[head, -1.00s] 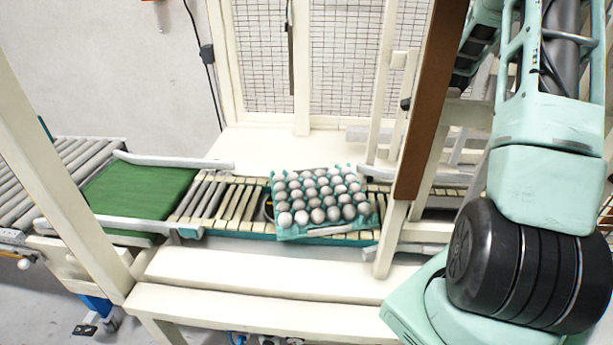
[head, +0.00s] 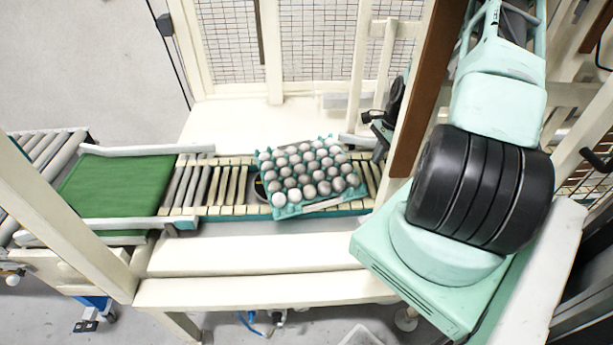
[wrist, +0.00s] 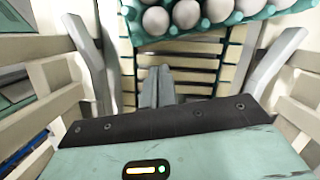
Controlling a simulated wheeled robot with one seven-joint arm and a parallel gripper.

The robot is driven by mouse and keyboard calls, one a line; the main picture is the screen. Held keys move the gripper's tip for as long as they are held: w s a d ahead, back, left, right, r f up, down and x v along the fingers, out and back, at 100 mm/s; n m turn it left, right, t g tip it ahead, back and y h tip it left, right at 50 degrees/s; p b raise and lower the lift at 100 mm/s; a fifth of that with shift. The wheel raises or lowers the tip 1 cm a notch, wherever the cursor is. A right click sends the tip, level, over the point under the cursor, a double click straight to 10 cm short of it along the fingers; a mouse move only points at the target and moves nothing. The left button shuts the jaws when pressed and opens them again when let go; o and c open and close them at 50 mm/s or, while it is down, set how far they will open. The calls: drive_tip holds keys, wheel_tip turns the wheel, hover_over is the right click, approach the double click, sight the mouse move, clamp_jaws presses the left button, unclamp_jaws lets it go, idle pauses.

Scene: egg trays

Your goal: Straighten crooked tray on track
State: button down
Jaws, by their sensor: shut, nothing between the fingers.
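The teal egg tray (head: 288,211) full of pale eggs sits crooked on the slatted roller track (head: 232,186) in the head view, its edges turned relative to the track. Its near edge also shows at the top of the wrist view (wrist: 133,22). My gripper (head: 379,148) is beside the brown post, right of the tray and apart from it. In the wrist view its grey fingers (wrist: 157,84) are together and empty, pointing over the track toward the tray.
Grey guide rails (head: 150,150) flank the track. A green belt (head: 118,186) lies to its left. The brown-faced post (head: 425,95) stands close to my gripper and partly hides my arm. The track between the green belt and tray is clear.

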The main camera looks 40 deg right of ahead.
sight(352, 179)
wheel_tip(352, 179, down, 8)
drive_tip(key=b, duration=0.4)
drive_tip(key=shift+b, duration=0.4)
drive_tip(key=shift+w+a, duration=0.1)
drive_tip(key=shift+a, duration=0.05)
drive_tip(key=shift+w+a, duration=0.3)
drive_tip(key=shift+a, duration=0.4)
drive_tip(key=shift+w+a, duration=0.2)
drive_tip(key=shift+a, duration=0.25)
drive_tip(key=shift+w+a, duration=0.1)
drive_tip(key=shift+a, duration=0.2)
drive_tip(key=shift+w+a+r, duration=0.15)
drive_tip(key=shift+w+a, duration=0.05)
drive_tip(key=shift+a, duration=0.2)
drive_tip(key=shift+w+a+r+p, duration=0.3)
drive_tip(key=shift+a+p, duration=0.1)
drive_tip(key=shift+a, duration=0.7)
drive_tip(key=shift+w+a+f, duration=0.25)
drive_tip(key=shift+a, duration=0.15)
idle(1.1)
